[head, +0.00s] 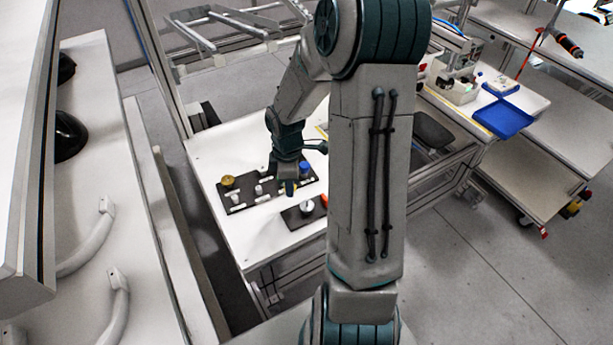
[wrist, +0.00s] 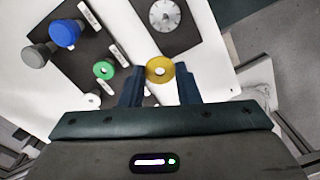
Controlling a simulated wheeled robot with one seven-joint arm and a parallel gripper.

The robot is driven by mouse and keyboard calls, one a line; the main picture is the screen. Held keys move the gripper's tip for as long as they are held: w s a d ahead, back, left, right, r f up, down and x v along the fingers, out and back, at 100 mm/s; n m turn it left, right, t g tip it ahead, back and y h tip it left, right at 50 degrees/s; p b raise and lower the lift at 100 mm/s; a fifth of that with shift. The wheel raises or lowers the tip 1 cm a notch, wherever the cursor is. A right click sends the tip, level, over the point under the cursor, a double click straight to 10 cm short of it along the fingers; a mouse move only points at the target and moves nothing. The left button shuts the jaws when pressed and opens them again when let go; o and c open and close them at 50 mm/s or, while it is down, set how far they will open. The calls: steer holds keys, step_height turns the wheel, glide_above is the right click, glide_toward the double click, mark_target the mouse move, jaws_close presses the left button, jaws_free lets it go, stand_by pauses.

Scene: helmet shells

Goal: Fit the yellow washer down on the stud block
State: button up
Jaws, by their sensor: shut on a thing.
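The yellow washer (wrist: 160,70) is a flat ring with a centre hole. It sits between my fingertips in the wrist view, and my gripper (wrist: 160,84) is shut on it. In the head view my gripper (head: 287,180) hangs over the table with a bit of yellow at its tip. A dark plate (wrist: 138,8) with a round silver disc (wrist: 165,14) lies beyond the washer in the wrist view, apart from it. This may be the stud block; I cannot tell for sure. The disc also shows in the head view (head: 307,207).
A long black board (head: 238,206) on the white table (head: 212,150) holds a gold piece (head: 228,182) and a blue piece (head: 304,167). In the wrist view a green ring (wrist: 104,70) and a grey knob (wrist: 37,55) show left of my gripper. White table is clear between board and plate.

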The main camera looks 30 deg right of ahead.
mark_target(307, 201)
steer(key=shift+s+d+r+n, duration=0.5)
steer(key=shift+d+n, duration=0.05)
steer(key=shift+n, duration=0.65)
steer(key=shift+s+d+r+n, duration=0.5)
steer(key=shift+d+r+n, duration=0.05)
steer(key=shift+n, duration=0.65)
steer(key=shift+s+d+r+n, duration=0.5)
steer(key=shift+d+n, duration=0.05)
steer(key=shift+n, duration=0.65)
step_height(307, 201, down, 6)
steer(key=b, duration=0.3)
steer(key=shift+r, duration=0.1)
steer(key=shift+b, duration=0.3)
steer(key=shift+p, duration=0.6)
steer(key=shift+f+b, duration=1.05)
steer(key=shift+f, duration=0.6)
steer(key=shift+r, duration=0.15)
